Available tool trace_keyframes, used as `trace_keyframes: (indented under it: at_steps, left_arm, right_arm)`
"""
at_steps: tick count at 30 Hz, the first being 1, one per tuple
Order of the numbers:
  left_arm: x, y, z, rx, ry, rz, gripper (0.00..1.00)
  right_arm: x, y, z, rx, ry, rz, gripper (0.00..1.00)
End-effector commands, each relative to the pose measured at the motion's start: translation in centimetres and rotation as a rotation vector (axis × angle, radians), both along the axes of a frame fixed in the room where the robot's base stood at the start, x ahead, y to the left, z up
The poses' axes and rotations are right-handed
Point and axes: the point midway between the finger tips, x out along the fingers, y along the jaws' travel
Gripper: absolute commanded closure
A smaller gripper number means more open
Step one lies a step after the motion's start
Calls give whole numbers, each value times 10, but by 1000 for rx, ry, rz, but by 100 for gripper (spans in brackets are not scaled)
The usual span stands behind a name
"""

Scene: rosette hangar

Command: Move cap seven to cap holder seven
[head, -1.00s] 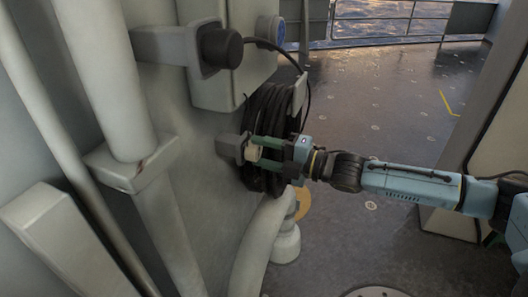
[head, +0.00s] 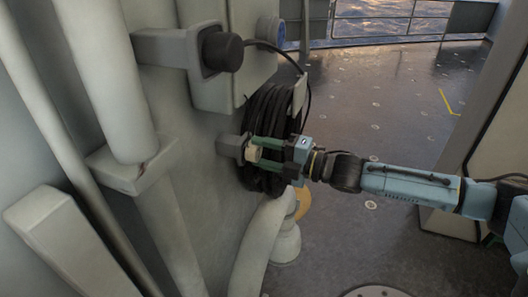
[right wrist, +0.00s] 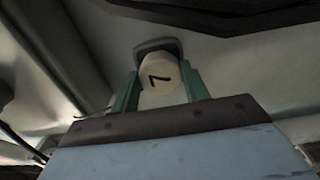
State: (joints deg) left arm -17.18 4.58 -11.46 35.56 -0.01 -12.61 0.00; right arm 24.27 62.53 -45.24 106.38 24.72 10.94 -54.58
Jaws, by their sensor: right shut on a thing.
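Cap seven (right wrist: 159,79) is a pale, round cap with a black 7 on its end face, seen in the right wrist view. In the head view the cap (head: 254,154) shows as a small cream piece. My right gripper (head: 259,153) is shut on it, with one green finger on each side. The cap is right at a grey block-like holder (head: 230,146) on the wall, whose dark opening (right wrist: 160,46) shows behind the cap. I cannot tell how deep the cap sits in it. No number shows on the holder. My left gripper is not in view.
A coil of black cable (head: 272,115) hangs right behind the gripper. A bracket with a black knob (head: 222,50) sticks out above. Thick pale pipes (head: 110,80) run down the wall at left. The deck floor (head: 390,110) is open at right.

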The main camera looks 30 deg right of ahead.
Motion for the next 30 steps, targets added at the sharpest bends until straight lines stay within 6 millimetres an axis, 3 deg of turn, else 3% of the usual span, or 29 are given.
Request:
trace_keyframes:
  at_steps: [16, 17, 18, 23, 30]
  left_arm:
    - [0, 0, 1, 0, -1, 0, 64]
    - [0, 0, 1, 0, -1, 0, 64]
    - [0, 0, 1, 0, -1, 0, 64]
    - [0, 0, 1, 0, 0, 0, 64]
    - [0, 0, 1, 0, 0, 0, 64]
  right_arm:
    - [7, 6, 0, 1, 1, 0, 91]
    - [7, 6, 0, 1, 1, 0, 53]
    - [7, 6, 0, 1, 1, 0, 48]
    - [7, 6, 0, 1, 1, 0, 29]
    - [6, 5, -1, 0, 1, 0, 29]
